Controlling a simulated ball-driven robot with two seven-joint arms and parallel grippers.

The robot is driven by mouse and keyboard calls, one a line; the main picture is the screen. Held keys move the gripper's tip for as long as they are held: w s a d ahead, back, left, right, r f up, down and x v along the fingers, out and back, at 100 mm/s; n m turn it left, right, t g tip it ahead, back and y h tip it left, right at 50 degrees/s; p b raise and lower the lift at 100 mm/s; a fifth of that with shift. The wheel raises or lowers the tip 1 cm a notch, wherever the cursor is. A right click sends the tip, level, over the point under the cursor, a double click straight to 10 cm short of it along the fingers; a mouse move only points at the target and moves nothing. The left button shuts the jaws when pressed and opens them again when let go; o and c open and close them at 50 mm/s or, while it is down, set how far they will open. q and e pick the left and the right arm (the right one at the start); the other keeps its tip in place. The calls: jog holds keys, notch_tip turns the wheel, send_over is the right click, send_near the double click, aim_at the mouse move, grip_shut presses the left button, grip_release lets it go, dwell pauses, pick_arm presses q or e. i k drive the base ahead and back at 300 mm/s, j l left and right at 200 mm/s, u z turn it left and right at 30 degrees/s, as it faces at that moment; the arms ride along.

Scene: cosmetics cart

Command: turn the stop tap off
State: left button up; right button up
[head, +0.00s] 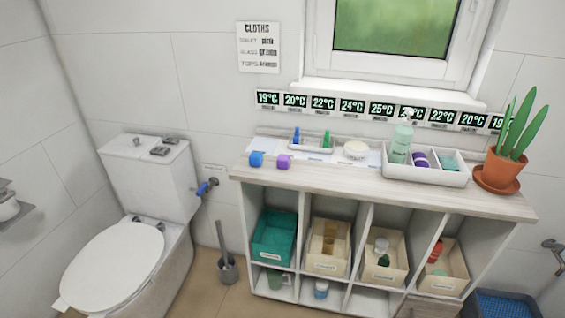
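The stop tap (204,188) is on the tiled wall between the toilet and the shelf unit. It has a small blue handle and a grey pipe fitting. The handle looks slanted, but it is too small to tell exactly how it is turned. Neither of my grippers is in the head view, and nothing touches the tap.
The toilet (118,262) stands left of the tap, and the shelf unit (240,210) stands right of it. A toilet brush holder (228,269) is on the floor below. Blue and purple items (256,159) sit at the counter's left end. A strip of floor is clear.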

aim_at(204, 185)
jog(key=i+j+z, duration=0.1)
jog(key=j, duration=0.3)
jog(key=i+j+z, duration=0.15)
jog(key=j, duration=0.25)
jog(key=i+j+z, duration=0.1)
jog(key=j, duration=0.35)
jog(key=i+j+z, duration=0.15)
jog(key=j, duration=0.3)
